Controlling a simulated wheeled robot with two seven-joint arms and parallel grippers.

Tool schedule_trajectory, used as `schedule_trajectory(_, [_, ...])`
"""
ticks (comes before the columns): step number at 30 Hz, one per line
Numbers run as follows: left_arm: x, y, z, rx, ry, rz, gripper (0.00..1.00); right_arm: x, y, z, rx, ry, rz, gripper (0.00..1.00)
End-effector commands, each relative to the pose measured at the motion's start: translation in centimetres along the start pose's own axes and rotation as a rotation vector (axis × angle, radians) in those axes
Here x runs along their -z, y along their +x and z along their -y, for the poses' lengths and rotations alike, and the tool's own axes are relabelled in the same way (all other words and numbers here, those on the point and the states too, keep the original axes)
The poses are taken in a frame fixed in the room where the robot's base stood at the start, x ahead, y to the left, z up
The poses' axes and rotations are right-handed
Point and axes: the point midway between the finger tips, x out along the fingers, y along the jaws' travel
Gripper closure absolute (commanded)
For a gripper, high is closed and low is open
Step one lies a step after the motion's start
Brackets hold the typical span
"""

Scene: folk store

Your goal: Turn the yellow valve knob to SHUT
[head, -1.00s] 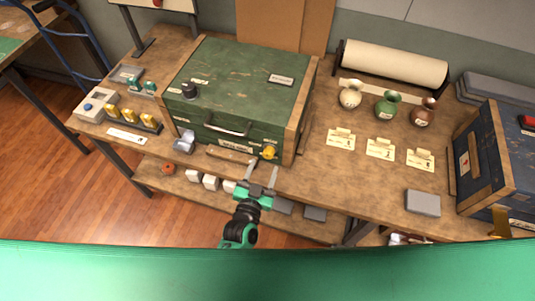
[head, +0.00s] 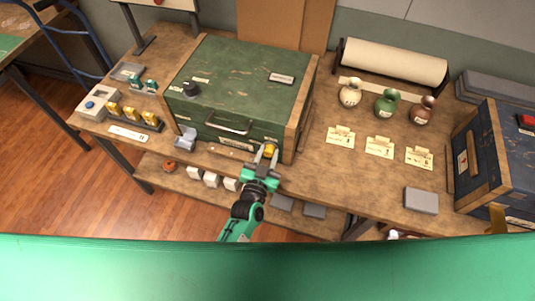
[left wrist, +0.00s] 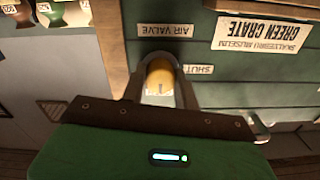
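The yellow valve knob (head: 269,150) is on the front of the green crate (head: 232,84), near its lower right corner. My left gripper (head: 266,153) is at the knob, with one finger on each side. In the left wrist view the knob (left wrist: 160,78) fills the gap between the fingers, which appear shut on it. The upside-down AIR VALVE label (left wrist: 166,30) and SHUT label (left wrist: 198,70) show beside the knob. The fingers hide the knob's edges, and I cannot tell where it points. My right gripper is not in view.
The crate's front also has a metal handle (head: 230,126). A wooden-handled tool (head: 225,151) lies before it. Several vases, including a green one (head: 387,102), cards and a grey box (head: 421,200) stand to the right. A blue crate (head: 485,155) is at the far right.

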Motion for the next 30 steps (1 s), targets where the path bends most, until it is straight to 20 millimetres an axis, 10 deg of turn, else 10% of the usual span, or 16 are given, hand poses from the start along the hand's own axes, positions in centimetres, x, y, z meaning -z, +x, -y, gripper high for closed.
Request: schedule_trajectory(30, [-0.05,-0.03,0.04,-0.002,-0.594,0.013,0.92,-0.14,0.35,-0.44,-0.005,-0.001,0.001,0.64])
